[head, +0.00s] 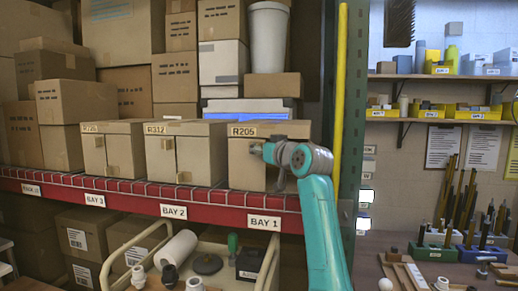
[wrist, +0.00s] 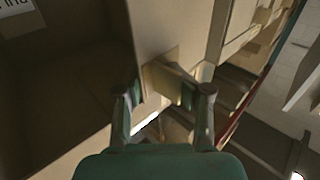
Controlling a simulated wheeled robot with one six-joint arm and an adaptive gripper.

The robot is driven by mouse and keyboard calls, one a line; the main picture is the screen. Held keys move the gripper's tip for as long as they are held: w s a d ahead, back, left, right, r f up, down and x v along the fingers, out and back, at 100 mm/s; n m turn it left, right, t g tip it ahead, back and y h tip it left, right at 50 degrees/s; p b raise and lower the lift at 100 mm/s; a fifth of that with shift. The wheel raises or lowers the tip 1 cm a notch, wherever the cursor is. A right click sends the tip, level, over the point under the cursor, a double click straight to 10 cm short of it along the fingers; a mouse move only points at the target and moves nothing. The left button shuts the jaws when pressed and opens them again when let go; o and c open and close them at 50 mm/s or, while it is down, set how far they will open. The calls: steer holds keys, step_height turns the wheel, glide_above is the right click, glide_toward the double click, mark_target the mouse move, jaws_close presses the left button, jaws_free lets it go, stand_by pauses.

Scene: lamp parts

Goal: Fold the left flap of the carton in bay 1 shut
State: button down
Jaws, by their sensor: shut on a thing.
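The carton in bay 1 (head: 241,168), labelled R205, stands on the red-edged shelf. My gripper (head: 266,156) is at its front face and hides part of it. In the wrist view, my gripper (wrist: 162,92) has its two fingers on either side of a small cardboard tab (wrist: 160,72). The tab sticks out from a tan flap panel (wrist: 172,28), and the fingers are shut on it. A dark brown cardboard surface (wrist: 70,75) lies left of the panel. My arm and gripper hide the right front of the carton in the head view, so the flap's exact angle is unclear.
Cartons R312 (head: 190,158) and one in bay 3 (head: 112,153) stand to the left with front flaps and tabs. A yellow pole (head: 340,80) and green upright (head: 352,120) are close right of my arm. A cart (head: 137,236) with lamp parts stands below.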

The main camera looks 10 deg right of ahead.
steer(key=shift+d+f, duration=0.2)
steer(key=c, duration=0.8)
jaws_free()
steer(key=shift+r, duration=0.1)
steer(key=v, duration=1.2)
